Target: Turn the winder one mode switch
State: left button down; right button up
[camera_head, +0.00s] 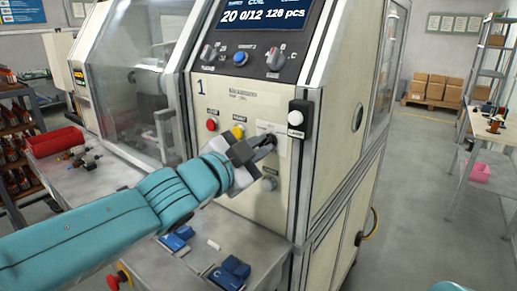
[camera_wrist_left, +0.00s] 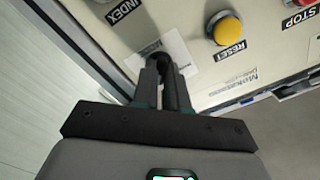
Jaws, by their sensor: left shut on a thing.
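Winder one (camera_head: 228,88) is the cream machine marked "1" in the middle of the head view. My left gripper (camera_head: 270,142) is at its front panel, below the display and right of the yellow reset button. In the left wrist view my left gripper (camera_wrist_left: 163,78) is shut on the dark knob of the mode switch (camera_wrist_left: 161,58), which sits on a white plate (camera_wrist_left: 183,52). The fingers hide most of the knob, and I cannot read its position or the plate's print. My right gripper is not in view.
Near the switch are the red stop button (camera_head: 211,125), the yellow reset button (camera_head: 238,132) and the white index button (camera_head: 296,118). Two upper knobs (camera_head: 207,52) (camera_head: 274,58) flank a blue button (camera_head: 240,58). Blue parts (camera_head: 232,271) lie on the ledge below.

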pick_arm(q)
jog(key=shift+f+m, duration=0.1)
jog(key=shift+m, duration=0.2)
dwell(0.4)
jog(key=c, duration=1.2)
grip_release()
jog(key=shift+o, duration=0.2)
jog(key=shift+s+a, duration=0.25)
jog(key=shift+s, duration=0.05)
jog(key=p+v, duration=0.2)
jog(key=v, duration=1.3)
jog(key=shift+s, duration=0.25)
